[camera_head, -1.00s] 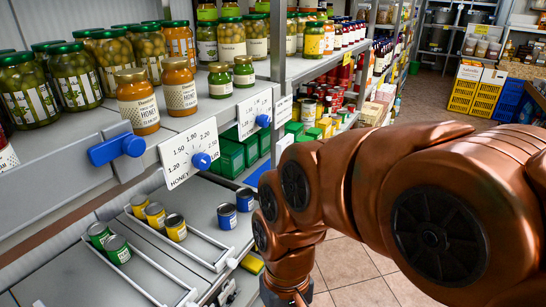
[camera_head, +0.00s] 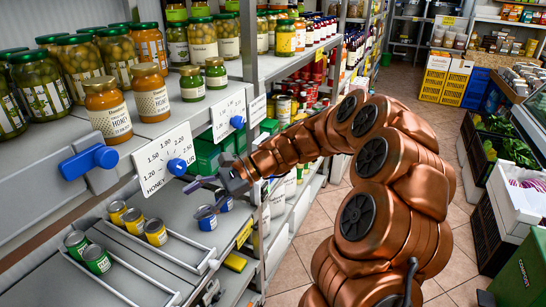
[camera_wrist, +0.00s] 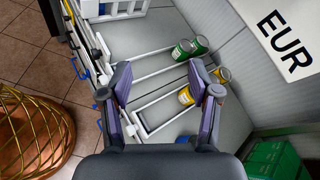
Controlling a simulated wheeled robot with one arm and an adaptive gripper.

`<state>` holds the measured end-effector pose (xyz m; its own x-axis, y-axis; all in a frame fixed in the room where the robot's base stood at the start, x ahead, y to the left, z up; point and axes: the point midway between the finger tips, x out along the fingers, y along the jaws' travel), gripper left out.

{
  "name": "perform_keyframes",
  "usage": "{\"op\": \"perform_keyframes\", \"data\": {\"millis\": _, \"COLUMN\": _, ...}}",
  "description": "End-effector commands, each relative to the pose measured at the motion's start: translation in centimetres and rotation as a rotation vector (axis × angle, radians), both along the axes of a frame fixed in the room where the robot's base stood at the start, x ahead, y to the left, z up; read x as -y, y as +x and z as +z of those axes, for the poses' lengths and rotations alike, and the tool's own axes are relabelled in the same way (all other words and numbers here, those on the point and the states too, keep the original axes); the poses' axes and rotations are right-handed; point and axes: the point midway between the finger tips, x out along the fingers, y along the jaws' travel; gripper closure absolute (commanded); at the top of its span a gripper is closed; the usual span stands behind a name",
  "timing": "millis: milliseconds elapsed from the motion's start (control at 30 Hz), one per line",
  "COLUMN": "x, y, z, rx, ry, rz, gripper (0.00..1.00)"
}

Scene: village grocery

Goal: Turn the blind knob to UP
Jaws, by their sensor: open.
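A blue bar-shaped knob (camera_head: 88,161) sits on a grey mount at the shelf front, at left in the head view. It lies slanted. I see no UP mark by it and cannot tell if it is the blind knob. Round blue knobs sit on white price cards: one on the honey card (camera_head: 177,166), one on the card behind (camera_head: 237,121). My gripper (camera_head: 198,193) is open and empty, right of and below the honey card, over the lower shelf. In the wrist view, its purple fingers (camera_wrist: 161,84) are spread apart, with no knob between them.
Honey jars (camera_head: 107,109) and pickle jars stand above the knobs. Yellow cans (camera_head: 131,221), green cans (camera_head: 97,260) and blue cans (camera_head: 206,218) stand on the lower shelf, with white rails (camera_head: 172,260). In the wrist view, a large EUR card (camera_wrist: 285,40) is at upper right.

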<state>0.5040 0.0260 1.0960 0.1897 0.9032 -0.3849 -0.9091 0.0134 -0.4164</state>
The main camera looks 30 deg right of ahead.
Motion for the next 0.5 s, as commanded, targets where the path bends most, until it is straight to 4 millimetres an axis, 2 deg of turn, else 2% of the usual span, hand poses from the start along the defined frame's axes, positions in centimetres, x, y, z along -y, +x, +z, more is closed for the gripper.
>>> {"op": "perform_keyframes", "data": {"millis": 33, "x": 1.9, "y": 1.7, "z": -0.1, "rx": -0.026, "ry": 0.049, "rz": -0.067, "gripper": 0.38}}
{"op": "perform_keyframes", "data": {"millis": 100, "x": 4.5, "y": 3.7, "z": -0.2, "rx": -0.061, "ry": 0.121, "rz": -0.157, "gripper": 0.38}}
{"op": "perform_keyframes", "data": {"millis": 167, "x": 7.0, "y": 5.3, "z": -0.5, "rx": -0.093, "ry": 0.183, "rz": -0.235, "gripper": 0.38}}
{"op": "perform_keyframes", "data": {"millis": 233, "x": 10.3, "y": 7.0, "z": -0.9, "rx": -0.123, "ry": 0.254, "rz": -0.329, "gripper": 0.38}}
{"op": "perform_keyframes", "data": {"millis": 367, "x": 16.9, "y": 9.2, "z": -2.3, "rx": -0.184, "ry": 0.387, "rz": -0.5, "gripper": 0.38}}
{"op": "perform_keyframes", "data": {"millis": 400, "x": 19.2, "y": 9.7, "z": -2.9, "rx": -0.2, "ry": 0.424, "rz": -0.553, "gripper": 0.38}}
{"op": "perform_keyframes", "data": {"millis": 500, "x": 24.3, "y": 10.3, "z": -4.4, "rx": -0.236, "ry": 0.515, "rz": -0.672, "gripper": 0.38}}
